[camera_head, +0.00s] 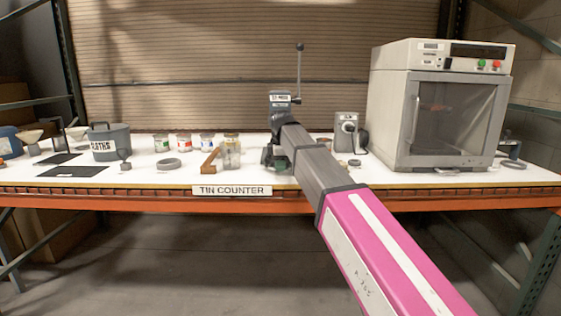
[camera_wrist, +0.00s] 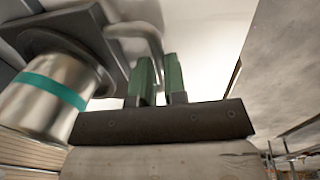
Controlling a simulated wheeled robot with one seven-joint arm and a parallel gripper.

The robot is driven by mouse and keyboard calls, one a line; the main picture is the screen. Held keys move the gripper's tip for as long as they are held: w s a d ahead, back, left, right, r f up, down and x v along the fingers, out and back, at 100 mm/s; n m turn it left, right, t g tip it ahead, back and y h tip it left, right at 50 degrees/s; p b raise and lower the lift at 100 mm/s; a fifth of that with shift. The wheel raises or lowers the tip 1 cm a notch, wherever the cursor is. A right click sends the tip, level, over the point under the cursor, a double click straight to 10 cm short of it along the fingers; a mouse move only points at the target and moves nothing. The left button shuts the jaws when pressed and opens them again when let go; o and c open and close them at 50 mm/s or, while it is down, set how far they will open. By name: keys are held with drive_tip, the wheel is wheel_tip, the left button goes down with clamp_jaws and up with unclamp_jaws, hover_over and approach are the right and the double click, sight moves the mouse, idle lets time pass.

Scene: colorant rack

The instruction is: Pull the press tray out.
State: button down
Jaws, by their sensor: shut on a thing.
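The tin press (camera_head: 281,99), with its tall lever (camera_head: 299,68), stands at the middle of the counter, its lower part mostly hidden behind my arm. In the wrist view the press tray (camera_wrist: 62,30) is a dark grey plate at upper left with a light grey loop handle (camera_wrist: 150,36). A metal tin with a teal band (camera_wrist: 42,98) is at the tray. My gripper (camera_wrist: 160,64) has its green fingers shut on the tray handle. How far the tray is out of the press cannot be told.
A small grey device (camera_head: 347,128) and a large cabinet machine (camera_head: 440,105) stand to the right. The space before the counter is clear.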

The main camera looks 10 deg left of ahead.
drive_tip(key=s, duration=0.2)
drive_tip(key=s+d, duration=0.1)
drive_tip(key=s, duration=0.4)
drive_tip(key=shift+s+d, duration=0.3)
drive_tip(key=shift+d, duration=0.1)
drive_tip(key=c, duration=1.2)
unclamp_jaws()
drive_tip(key=shift+o, duration=0.2)
wheel_tip(320, 180, up, 11)
drive_tip(key=s, duration=0.1)
drive_tip(key=shift+s+d+f, duration=0.15)
drive_tip(key=shift+s+d, duration=0.1)
drive_tip(key=shift+s, duration=0.15)
